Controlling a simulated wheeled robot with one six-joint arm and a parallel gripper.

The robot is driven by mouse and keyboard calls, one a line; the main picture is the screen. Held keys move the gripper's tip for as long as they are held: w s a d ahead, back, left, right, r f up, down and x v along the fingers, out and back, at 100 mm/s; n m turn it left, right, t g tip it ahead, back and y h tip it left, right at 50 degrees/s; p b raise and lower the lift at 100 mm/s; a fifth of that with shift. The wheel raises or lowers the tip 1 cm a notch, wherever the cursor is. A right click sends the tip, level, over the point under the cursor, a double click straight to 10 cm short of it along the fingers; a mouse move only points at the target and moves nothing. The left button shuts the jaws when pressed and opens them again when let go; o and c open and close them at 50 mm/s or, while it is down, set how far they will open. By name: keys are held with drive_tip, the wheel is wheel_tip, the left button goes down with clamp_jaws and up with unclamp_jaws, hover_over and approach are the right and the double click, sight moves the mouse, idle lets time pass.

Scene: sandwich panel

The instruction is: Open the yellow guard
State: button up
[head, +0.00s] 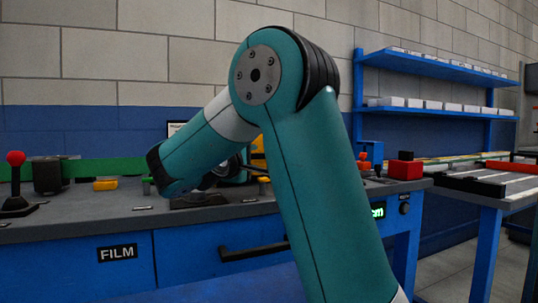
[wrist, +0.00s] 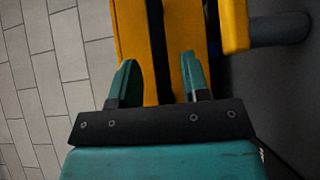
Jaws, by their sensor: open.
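The yellow guard (wrist: 134,50) fills the upper middle of the wrist view, with dark strips along it. Another yellow piece (wrist: 234,24) shows at the upper right, by a dark grey cylinder. I cannot tell whether the two pieces are joined. My gripper (wrist: 157,72) is open, its two teal fingers apart and over the yellow guard in the picture. I cannot tell whether they touch it. In the head view only a small yellow patch (head: 258,145) shows beside my arm, which hides most of that area and the gripper's fingers.
A red-knobbed joystick (head: 15,172), a black block (head: 47,175) and a yellow block (head: 105,185) stand on the bench's left. A red button box (head: 405,167) stands to the right.

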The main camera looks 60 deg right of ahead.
drive_tip(key=shift+x, duration=1.15)
